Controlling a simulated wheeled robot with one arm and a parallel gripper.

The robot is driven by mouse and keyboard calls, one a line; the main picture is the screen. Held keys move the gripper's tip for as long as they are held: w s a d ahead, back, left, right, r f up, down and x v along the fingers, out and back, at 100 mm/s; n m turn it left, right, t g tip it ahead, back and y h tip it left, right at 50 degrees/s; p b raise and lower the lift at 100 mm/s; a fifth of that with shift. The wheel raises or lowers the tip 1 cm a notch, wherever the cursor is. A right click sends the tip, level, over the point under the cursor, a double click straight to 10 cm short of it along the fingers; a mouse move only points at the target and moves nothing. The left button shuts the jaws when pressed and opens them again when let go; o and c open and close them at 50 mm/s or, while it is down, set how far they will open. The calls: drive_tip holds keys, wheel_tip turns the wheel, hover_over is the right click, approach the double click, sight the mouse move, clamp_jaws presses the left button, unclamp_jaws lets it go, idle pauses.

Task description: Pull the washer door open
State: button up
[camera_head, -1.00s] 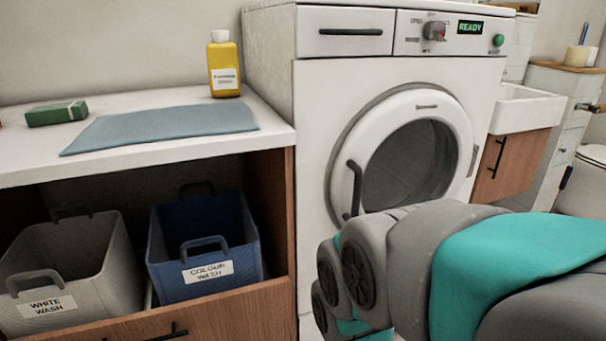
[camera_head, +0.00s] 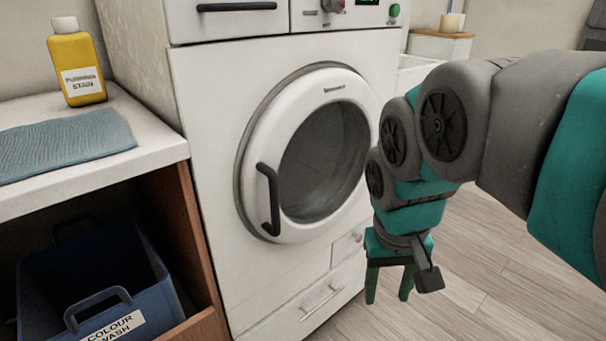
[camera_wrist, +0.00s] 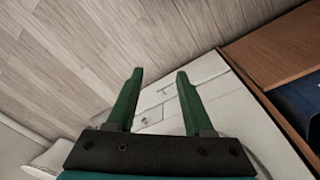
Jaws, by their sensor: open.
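The washer (camera_head: 215,180) is white and stands left of centre in the head view. Its round door (camera_head: 325,150) has a white ring and dark glass and looks shut. The dark door handle (camera_head: 268,200) is a vertical bar on the door's left side. My gripper (camera_head: 388,298) is open and empty, to the right of the handle and lower than it, pointing down and apart from the washer. In the wrist view its green fingers (camera_wrist: 158,75) are spread over the floor, with part of the washer's lower front (camera_wrist: 215,95) beyond. The handle is not clearly visible in the wrist view.
A wooden cabinet with a white counter (camera_head: 150,140) stands left of the washer. It holds a blue wash basket (camera_head: 90,265) below; a yellow bottle (camera_head: 75,65) and a blue-grey cloth (camera_head: 60,145) are on top. The wooden floor (camera_head: 480,260) at right is clear.

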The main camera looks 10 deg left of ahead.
drive_tip(key=w+a+r+t, duration=0.2)
drive_tip(key=w+a+r, duration=0.4)
drive_tip(key=a, duration=0.1)
drive_tip(key=n+t+y, duration=0.1)
drive_tip(key=y, duration=0.1)
approach(274, 186)
drive_tip(key=x, duration=0.5)
drive_tip(key=shift+s+b, duration=0.2)
drive_tip(key=shift+b, duration=0.1)
drive_tip(key=shift+x, duration=3.9)
drive_tip(key=shift+w+r, duration=0.1)
drive_tip(key=shift+w, duration=0.1)
drive_tip(key=shift+c, duration=0.3)
clamp_jaws()
